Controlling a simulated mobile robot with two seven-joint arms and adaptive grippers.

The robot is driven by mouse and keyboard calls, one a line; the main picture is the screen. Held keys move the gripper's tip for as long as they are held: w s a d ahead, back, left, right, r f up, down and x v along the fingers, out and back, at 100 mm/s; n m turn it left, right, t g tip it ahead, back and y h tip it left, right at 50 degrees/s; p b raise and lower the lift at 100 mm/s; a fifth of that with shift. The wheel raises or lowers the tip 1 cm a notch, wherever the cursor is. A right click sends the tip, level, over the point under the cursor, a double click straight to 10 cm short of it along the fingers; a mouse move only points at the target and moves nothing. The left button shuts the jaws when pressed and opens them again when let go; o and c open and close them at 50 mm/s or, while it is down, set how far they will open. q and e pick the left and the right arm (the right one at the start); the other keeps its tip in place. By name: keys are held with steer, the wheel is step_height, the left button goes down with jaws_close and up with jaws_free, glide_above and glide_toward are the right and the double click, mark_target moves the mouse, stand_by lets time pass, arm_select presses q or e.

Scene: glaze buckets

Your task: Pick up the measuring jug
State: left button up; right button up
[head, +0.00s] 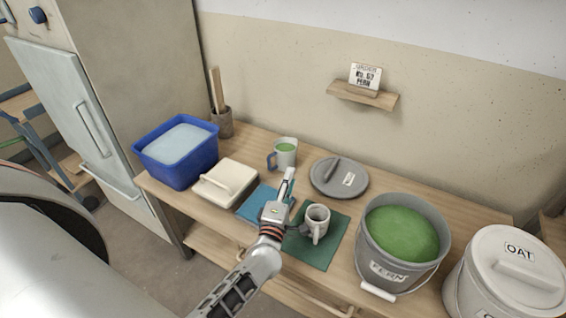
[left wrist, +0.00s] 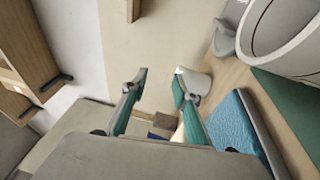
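Two jug-like vessels show in the head view, and I cannot tell for sure which is the measuring jug. One is a pale handled vessel (head: 317,222) standing upright on a dark green mat (head: 316,252). The other is a pale cup with a blue handle and green contents (head: 285,155), farther back. My left gripper (head: 287,182) is above the table between them, left of the matted vessel. In the left wrist view the left gripper (left wrist: 160,80) has its fingers apart with nothing between them. A pale object (left wrist: 196,84) is partly hidden behind one finger. My right gripper is out of view.
A blue tub (head: 177,168), a cream lidded box (head: 225,186) and a blue cloth (head: 254,203) lie left. A grey lid (head: 322,181) lies behind. The FERN bucket (head: 376,262) of green glaze and the OAT bucket (head: 485,290) stand right.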

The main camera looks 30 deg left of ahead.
arm_select(q)
steer(key=w+a+n+g+y+b, duration=0.1)
steer(key=w+a+n+g+y, duration=0.35)
steer(key=n, duration=0.85)
steer(key=n+g+y+b, duration=0.25)
steer(key=n+g, duration=0.35)
steer(key=n, duration=0.7)
glide_toward(270, 165)
steer(key=shift+w+a+f, duration=0.1)
steer(key=shift+w+a, duration=0.5)
steer(key=shift+d+f+n+g, duration=0.2)
steer(key=shift+f+n+g, duration=0.1)
steer(key=shift+n+g, duration=0.1)
steer(key=shift+w+f, duration=0.1)
steer(key=shift+f, duration=0.1)
steer(key=x, duration=0.7)
steer(key=shift+w+a+r, duration=0.1)
steer(key=shift+a+r, duration=0.05)
steer(key=shift+a, duration=0.2)
steer(key=shift+r, duration=0.1)
